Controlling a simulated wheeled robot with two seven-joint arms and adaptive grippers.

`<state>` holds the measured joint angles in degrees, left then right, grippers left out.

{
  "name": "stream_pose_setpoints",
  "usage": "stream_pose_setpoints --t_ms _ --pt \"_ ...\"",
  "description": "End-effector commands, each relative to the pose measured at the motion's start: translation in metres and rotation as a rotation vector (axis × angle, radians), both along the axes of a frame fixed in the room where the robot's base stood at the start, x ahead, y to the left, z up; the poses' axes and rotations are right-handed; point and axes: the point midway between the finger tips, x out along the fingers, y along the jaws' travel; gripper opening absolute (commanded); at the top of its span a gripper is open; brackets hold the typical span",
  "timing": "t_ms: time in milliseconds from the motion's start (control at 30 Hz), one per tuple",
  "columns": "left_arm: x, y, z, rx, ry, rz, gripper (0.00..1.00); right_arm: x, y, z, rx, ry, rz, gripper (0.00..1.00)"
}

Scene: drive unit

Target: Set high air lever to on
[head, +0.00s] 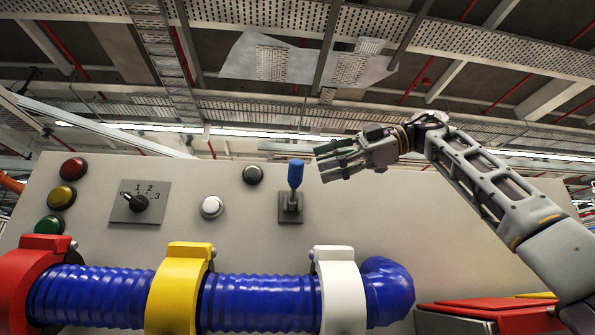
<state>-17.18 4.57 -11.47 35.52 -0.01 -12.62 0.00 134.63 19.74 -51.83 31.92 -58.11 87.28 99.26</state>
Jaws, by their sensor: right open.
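A lever with a blue handle (295,175) stands upright on a dark square base plate (290,208) on the grey panel of the drive unit. It is the only lever I see; no label on it can be read. My right gripper (322,162) comes in from the right, its fingers pointing left. It is open and empty, just to the right of the blue handle's top and apart from it in the picture; the depth gap is hard to tell. My left gripper is not in view.
The panel (400,215) also has a rotary switch (139,203), a white button (212,207), a black button (253,175) and red, yellow and green buttons at left. Below runs a blue ribbed hose (258,303) in red, yellow and white clamps (340,290). A red box (495,310) sits lower right.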

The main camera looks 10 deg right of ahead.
Motion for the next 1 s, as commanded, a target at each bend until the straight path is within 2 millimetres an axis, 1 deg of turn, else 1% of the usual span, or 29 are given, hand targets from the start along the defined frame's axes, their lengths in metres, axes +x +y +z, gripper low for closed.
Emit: stream_pose_setpoints --t_ms 33,300,500,700,967,1000 --pt "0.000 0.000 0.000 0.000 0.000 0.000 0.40 0.003 0.007 -0.003 -0.002 0.001 0.002 0.50" --pt "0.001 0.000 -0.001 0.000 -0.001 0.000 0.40 0.013 0.040 -0.010 -0.002 0.000 0.001 0.50" --pt "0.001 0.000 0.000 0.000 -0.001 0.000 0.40 0.020 0.057 -0.014 -0.002 -0.001 0.000 0.50" --pt "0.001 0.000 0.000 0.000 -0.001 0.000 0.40 0.022 0.065 -0.015 -0.001 -0.001 -0.001 0.50" --pt "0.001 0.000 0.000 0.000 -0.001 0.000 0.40 0.022 0.065 -0.015 0.000 -0.001 0.000 0.50" --pt "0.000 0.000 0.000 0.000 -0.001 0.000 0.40 0.022 0.065 -0.015 0.000 -0.001 0.000 0.48"
